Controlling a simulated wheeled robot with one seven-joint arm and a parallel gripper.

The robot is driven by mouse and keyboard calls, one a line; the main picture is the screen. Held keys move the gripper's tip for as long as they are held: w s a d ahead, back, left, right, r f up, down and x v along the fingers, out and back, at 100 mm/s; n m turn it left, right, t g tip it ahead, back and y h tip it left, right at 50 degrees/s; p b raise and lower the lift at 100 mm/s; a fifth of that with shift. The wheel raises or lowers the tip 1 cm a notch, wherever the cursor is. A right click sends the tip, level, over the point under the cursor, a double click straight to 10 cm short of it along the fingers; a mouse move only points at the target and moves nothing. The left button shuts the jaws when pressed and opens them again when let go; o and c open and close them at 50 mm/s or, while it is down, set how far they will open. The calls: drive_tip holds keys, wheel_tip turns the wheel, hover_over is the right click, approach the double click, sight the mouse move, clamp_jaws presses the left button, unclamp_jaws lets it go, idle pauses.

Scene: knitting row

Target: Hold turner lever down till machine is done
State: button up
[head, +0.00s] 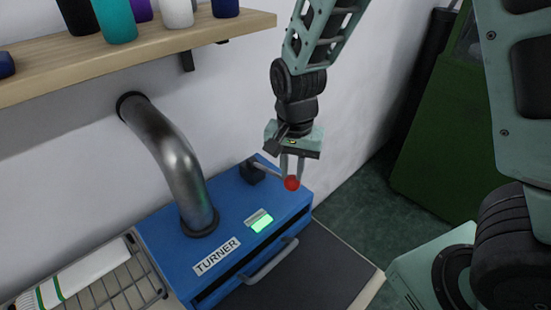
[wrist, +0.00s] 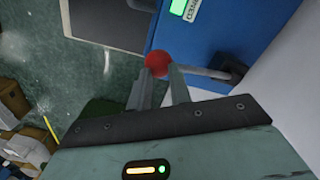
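The blue turner machine (head: 225,245) stands against the wall, with a "TURNER" label and a lit green display (head: 261,222) on top. Its lever (head: 268,170) is a thin grey rod from a dark pivot, ending in a red ball knob (head: 292,183). The rod reaches out to the right, close to level. My gripper (head: 291,174) points down from above with its two fingers at the knob. In the wrist view the fingertips (wrist: 158,72) sit against both sides of the red knob (wrist: 157,62), and the lever rod (wrist: 205,72) runs right to its pivot.
A metal pipe (head: 175,165) rises from the machine to the wall. A wooden shelf with several colored cylinders (head: 115,20) is above left. A wire rack (head: 95,285) stands at left, and a green machine (head: 440,150) at right. Boxes (wrist: 15,105) lie on the floor.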

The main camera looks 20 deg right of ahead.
wheel_tip(320, 180, up, 10)
drive_tip(key=p, duration=0.9)
drive_tip(key=shift+f, duration=0.15)
drive_tip(key=s+a+f+n+b, duration=0.2)
drive_tip(key=s+a+n+b, duration=0.1)
drive_tip(key=s+n+b, duration=0.4)
drive_tip(key=s+a+f+n+b, duration=0.3)
drive_tip(key=s+n+b, duration=0.4)
drive_tip(key=s, duration=0.4)
drive_tip(key=shift+s+a+n+y, duration=0.25)
drive_tip(key=shift+s+n+y, duration=0.05)
drive_tip(key=shift+n, duration=0.4)
